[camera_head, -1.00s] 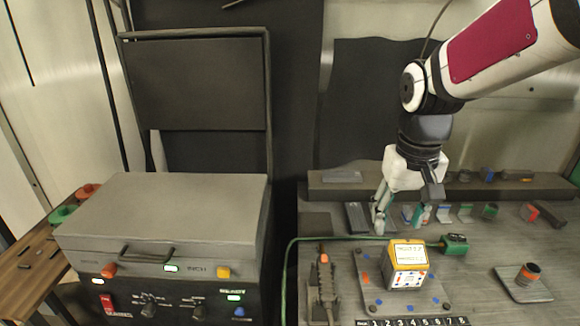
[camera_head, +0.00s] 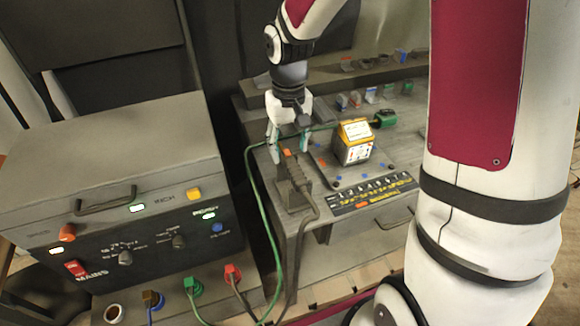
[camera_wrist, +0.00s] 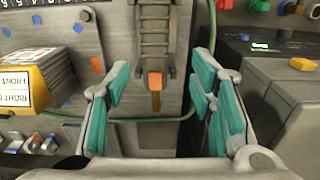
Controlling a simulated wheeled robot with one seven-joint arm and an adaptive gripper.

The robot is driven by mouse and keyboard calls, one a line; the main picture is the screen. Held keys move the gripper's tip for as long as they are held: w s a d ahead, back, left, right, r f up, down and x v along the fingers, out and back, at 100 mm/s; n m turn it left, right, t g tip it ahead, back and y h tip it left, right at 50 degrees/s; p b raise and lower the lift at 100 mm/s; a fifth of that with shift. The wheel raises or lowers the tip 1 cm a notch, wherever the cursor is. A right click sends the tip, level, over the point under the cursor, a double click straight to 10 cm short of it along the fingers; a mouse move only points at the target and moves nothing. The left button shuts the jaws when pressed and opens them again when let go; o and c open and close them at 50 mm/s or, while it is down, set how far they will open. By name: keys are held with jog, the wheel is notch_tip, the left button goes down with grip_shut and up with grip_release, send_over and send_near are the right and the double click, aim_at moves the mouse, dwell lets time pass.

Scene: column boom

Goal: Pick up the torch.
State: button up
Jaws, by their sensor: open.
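The torch (camera_head: 298,176) is a grey ribbed handle with an orange button at its far end. It lies in a stand at the bench's left edge, with a cable trailing off its near end. My gripper (camera_head: 288,150) is just above its orange-button end. In the wrist view the torch (camera_wrist: 157,40) runs down from the top edge, its orange button and thin brown tip between the teal pads of my open gripper (camera_wrist: 162,85). The jaws stand apart on either side and nothing is held. I cannot tell how far above the torch the fingertips are.
A yellow-and-white box (camera_head: 355,150) stands on a plate right of the torch; it also shows in the wrist view (camera_wrist: 45,80). A green hose (camera_head: 262,205) curves around the stand. The grey control cabinet (camera_head: 120,185) is left. A numbered strip (camera_head: 372,194) lies along the bench front.

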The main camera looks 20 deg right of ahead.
aim_at(291, 162)
jog(key=shift+d+f+p, duration=0.15)
jog(key=shift+f+p, duration=0.05)
jog(key=shift+f, duration=1.4)
jog(key=shift+d+f+p, duration=0.15)
jog(key=shift+f+p, duration=0.05)
jog(key=shift+f, duration=1.35)
grip_shut()
